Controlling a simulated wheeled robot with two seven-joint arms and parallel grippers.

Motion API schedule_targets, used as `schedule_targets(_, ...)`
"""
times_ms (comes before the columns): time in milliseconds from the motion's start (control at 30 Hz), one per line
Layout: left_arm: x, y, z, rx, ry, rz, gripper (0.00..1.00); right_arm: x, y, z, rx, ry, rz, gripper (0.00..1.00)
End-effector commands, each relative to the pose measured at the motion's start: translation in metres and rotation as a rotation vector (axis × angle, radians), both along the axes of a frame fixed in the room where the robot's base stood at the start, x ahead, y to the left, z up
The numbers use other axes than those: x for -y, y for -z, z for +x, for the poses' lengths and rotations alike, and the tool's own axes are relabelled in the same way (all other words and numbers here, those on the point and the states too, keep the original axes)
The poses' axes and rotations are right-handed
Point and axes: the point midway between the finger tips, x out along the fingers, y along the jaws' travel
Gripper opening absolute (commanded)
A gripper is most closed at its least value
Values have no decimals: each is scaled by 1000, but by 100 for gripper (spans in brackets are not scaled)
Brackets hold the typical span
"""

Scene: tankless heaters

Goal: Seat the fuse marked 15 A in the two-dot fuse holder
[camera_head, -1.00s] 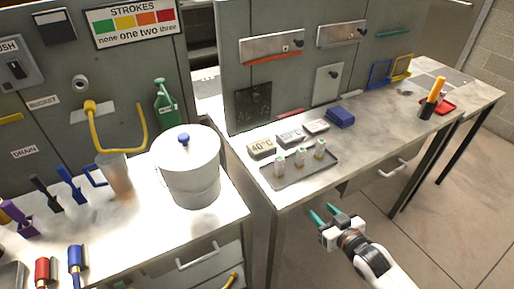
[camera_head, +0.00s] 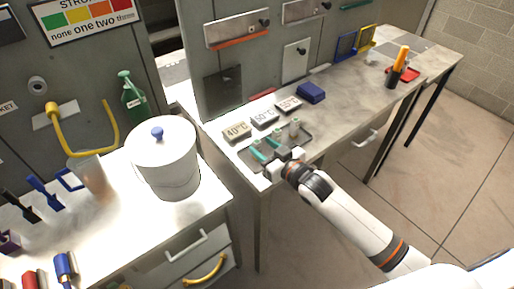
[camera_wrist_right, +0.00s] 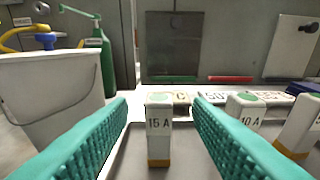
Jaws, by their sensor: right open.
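The fuse marked 15 A (camera_wrist_right: 158,146) stands upright in the right wrist view, a white block with a green top dot and an orange base. My right gripper (camera_head: 264,149) is open, its teal fingers on either side of this fuse with gaps visible. In the head view the gripper covers most of that fuse. A fuse marked 10 A (camera_wrist_right: 243,124) and a third fuse (camera_wrist_right: 298,128) stand to its right. They stand on a grey tray (camera_head: 304,140). I cannot make out a two-dot fuse holder. My left gripper is out of view.
Blocks marked 40°C (camera_head: 236,132) and 50°C (camera_head: 264,119), another block (camera_head: 289,105) and a blue box (camera_head: 311,92) sit behind the tray. A white lidded bucket (camera_head: 166,165) stands left on the neighbouring bench. The grey panel rises behind. The bench's right part has clear room.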

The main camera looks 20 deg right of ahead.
Motion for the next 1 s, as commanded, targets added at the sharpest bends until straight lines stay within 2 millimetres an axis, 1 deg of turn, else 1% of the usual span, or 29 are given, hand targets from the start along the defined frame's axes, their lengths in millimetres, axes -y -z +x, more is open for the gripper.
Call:
schedule_targets(33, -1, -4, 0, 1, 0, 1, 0, -4, -1, 8, 2, 0, 2, 45)
schedule_targets(100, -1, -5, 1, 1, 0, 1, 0, -7, 2, 17, 2, 1, 1, 45)
schedule_targets(200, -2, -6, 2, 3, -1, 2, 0, -11, 4, 27, 1, 0, 0, 45)
schedule_targets(300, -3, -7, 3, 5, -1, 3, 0, -12, 6, 31, 1, 0, 0, 45)
schedule_targets(500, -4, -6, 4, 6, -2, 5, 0, -12, 6, 31, 1, 0, 0, 45)
schedule_targets(767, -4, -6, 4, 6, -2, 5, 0, -12, 6, 31, 0, 0, 0, 3)
schedule_targets(800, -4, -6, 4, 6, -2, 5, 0, -12, 6, 31, 0, 0, 0, 0)
schedule_targets(1000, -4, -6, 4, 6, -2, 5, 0, -12, 6, 31, 1, 0, 0, 0)
